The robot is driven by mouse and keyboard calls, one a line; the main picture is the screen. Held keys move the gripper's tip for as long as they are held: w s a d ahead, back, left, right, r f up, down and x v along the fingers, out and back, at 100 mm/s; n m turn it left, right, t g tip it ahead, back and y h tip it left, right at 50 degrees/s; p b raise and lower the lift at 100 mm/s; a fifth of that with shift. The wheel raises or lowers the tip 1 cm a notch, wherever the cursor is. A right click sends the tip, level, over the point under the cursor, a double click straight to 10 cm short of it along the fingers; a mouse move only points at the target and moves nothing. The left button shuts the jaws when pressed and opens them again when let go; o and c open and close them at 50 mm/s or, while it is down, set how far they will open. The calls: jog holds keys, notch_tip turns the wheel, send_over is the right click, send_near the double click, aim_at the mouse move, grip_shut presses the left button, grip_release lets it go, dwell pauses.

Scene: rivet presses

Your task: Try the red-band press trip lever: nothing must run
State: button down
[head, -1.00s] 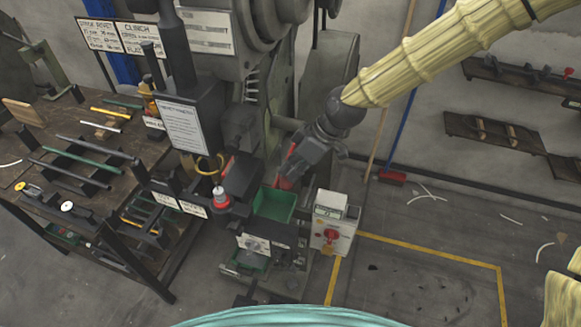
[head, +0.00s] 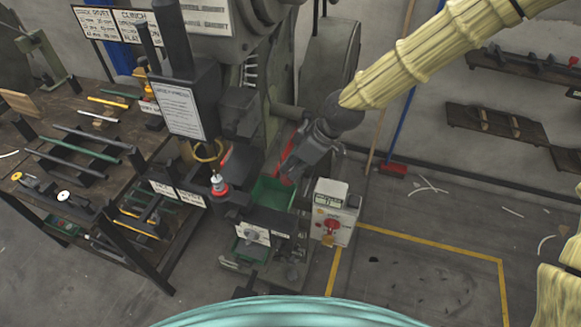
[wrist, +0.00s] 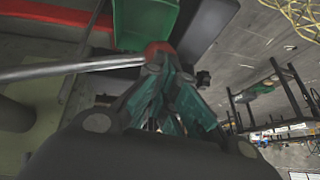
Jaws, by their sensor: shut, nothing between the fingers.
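The press (head: 250,120) is a large grey-green machine with a flywheel guard and a sign on its front. The trip lever (wrist: 85,70) shows in the wrist view as a bare metal rod with a red end at my fingertips. My gripper (head: 288,176) is at the press's right side, above the green bin (head: 272,194). In the wrist view my gripper (wrist: 172,75) has its teal-padded fingers close together, beside or against the rod's red end; contact is unclear. Nothing is seen held. A red band (wrist: 60,14) runs across the upper left there.
A pale switch box (head: 333,212) with a red rotary handle stands right of the press. A bench (head: 110,140) with rods and tools is at left. Yellow floor lines (head: 430,244) mark mostly clear floor at right. Wall shelves (head: 495,128) are behind.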

jog(key=shift+s+d+f, duration=0.1)
jog(key=shift+s+f, duration=0.25)
jog(key=shift+s, duration=0.1)
jog(key=shift+d+r+p, duration=0.1)
jog(key=shift+r+p, duration=0.5)
jog(key=shift+p, duration=0.05)
jog(key=s+v, duration=0.1)
jog(key=v, duration=1.2)
jog(key=shift+a+r+b, duration=0.25)
jog(key=shift+b, duration=0.05)
